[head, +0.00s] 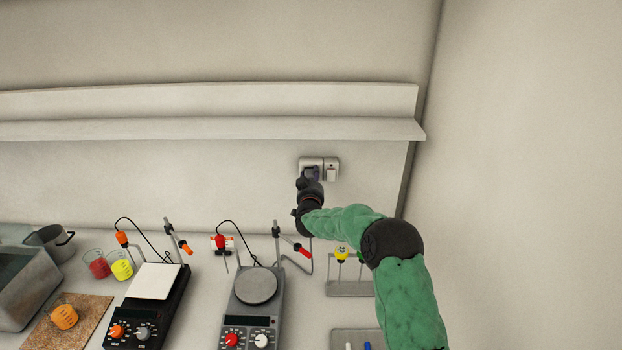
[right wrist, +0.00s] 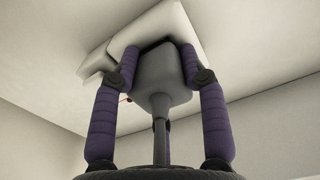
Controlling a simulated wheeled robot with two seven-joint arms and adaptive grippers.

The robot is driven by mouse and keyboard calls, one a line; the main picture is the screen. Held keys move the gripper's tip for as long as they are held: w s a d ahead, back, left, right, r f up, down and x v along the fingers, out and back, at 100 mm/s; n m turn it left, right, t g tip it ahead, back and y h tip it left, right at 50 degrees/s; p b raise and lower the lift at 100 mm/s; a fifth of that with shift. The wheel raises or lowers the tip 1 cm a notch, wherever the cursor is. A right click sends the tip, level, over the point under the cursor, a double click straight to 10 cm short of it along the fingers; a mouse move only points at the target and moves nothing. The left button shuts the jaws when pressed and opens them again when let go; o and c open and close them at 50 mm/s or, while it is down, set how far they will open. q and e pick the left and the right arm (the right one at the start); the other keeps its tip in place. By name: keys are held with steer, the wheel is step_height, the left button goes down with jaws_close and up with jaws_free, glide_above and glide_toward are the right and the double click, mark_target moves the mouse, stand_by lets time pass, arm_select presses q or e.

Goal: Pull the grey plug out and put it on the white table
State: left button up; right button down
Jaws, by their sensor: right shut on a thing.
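The grey plug (right wrist: 165,80) shows in the right wrist view, between the purple fingers of my right gripper (right wrist: 160,62). The fingers are shut on it from both sides. The plug is up against the white wall socket (right wrist: 110,62); I cannot tell how deep it sits. In the head view my right gripper (head: 309,176) is at the left half of the socket (head: 332,164) and hides the plug. The white table (head: 195,310) lies below. My left gripper is not in view.
A shelf (head: 250,128) runs along the wall above the socket. Two hotplate devices, a dark-based one (head: 148,310) and a grey one (head: 250,310), stand on the table. Beakers (head: 97,265) and a grey bin (head: 20,290) are at left. A rack (head: 350,288) stands below my right arm.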

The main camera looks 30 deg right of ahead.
steer(key=shift+a+f, duration=0.1)
steer(key=shift+f, duration=0.05)
steer(key=shift+s+a, duration=0.15)
steer(key=shift+s, duration=0.2)
steer(key=shift+s+a+r, duration=0.1)
steer(key=shift+s+r, duration=0.1)
steer(key=shift+s, duration=0.1)
stand_by(0.4)
steer(key=shift+b+v, duration=0.55)
steer(key=shift+v, duration=1)
